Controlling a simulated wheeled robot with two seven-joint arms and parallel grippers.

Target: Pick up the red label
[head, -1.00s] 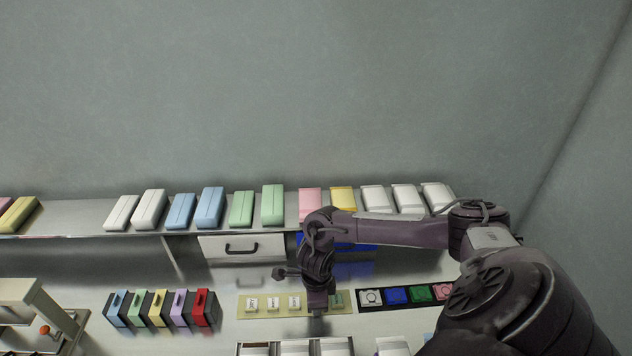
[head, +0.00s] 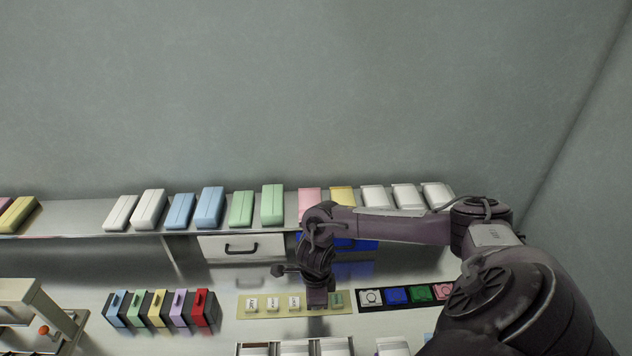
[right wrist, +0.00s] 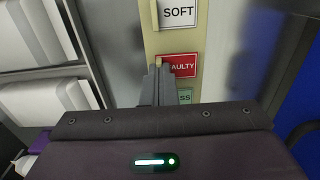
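The red label (right wrist: 180,66), marked FAULTY, shows in the right wrist view in front of a pale yellow strip (right wrist: 150,45). My right gripper (right wrist: 160,70) is shut on the tab at its left edge. The label looks slightly raised from the strip and partly overlaps a green label (right wrist: 185,94) behind it. In the head view my right gripper (head: 318,305) is over the right part of the strip, and the arm hides the red label. My left gripper is not in view.
A white SOFT label (right wrist: 179,13) sits beside the red one. A black strip of coloured tiles (head: 397,295) lies to the right. Coloured blocks (head: 160,308) stand to the left. White items in trays (head: 295,348) are in front. A shelf (head: 90,216) with packs runs behind.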

